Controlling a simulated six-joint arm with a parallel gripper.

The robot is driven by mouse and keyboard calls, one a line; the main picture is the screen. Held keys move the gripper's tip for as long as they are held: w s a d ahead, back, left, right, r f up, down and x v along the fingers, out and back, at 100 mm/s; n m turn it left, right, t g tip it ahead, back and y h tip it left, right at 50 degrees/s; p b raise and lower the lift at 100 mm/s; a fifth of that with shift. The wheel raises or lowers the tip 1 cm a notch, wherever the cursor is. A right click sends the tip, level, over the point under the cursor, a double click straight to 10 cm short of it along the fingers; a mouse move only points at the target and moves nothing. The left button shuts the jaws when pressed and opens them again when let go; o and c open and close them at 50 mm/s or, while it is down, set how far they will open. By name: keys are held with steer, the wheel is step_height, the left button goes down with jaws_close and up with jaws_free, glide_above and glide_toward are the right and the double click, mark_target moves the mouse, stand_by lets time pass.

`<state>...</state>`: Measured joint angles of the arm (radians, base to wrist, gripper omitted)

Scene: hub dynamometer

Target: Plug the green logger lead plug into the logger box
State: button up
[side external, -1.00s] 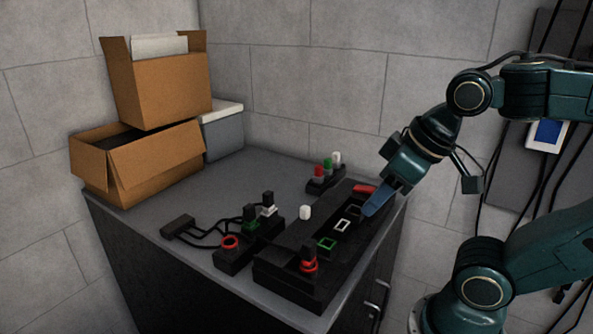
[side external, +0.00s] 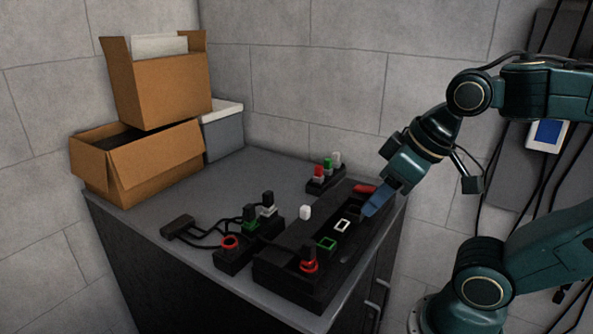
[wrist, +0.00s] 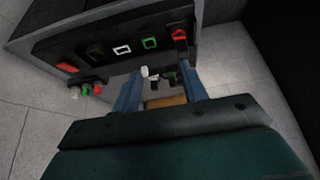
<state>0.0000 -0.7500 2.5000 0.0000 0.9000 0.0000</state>
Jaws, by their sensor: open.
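The logger box (side external: 276,268) is a long black box with a row of colour-framed sockets. Its green-framed socket (side external: 327,244) is empty, and it also shows in the wrist view (wrist: 150,43). A dark plug with red rings (side external: 309,259) stands in its near end. The green lead plug (side external: 249,214), dark with a green ring, stands upright in a small black holder (side external: 232,263) left of the box. My gripper (side external: 369,210) is open and empty over the far right end of the box. In the wrist view my blue fingers (wrist: 160,92) are spread apart.
A plug with a white ring (side external: 268,203) stands beside the green one; the holder's red-ringed place (side external: 230,242) is empty. Dark leads run to a small block (side external: 178,227). A coloured-button unit (side external: 325,178) stands behind. Cardboard boxes (side external: 140,160) fill the back left.

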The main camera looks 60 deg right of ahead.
steer(key=shift+c, duration=0.5)
steer(key=n+g, duration=0.5)
steer(key=n, duration=1.2)
glide_above(249, 206)
steer(key=f, duration=0.3)
steer(key=shift+s+f, duration=0.2)
steer(key=shift+s, duration=0.15)
steer(key=shift+w+f+n+g, duration=0.3)
steer(key=shift+w+f+n, duration=0.1)
steer(key=shift+w+n, duration=0.1)
steer(key=shift+f, duration=0.2)
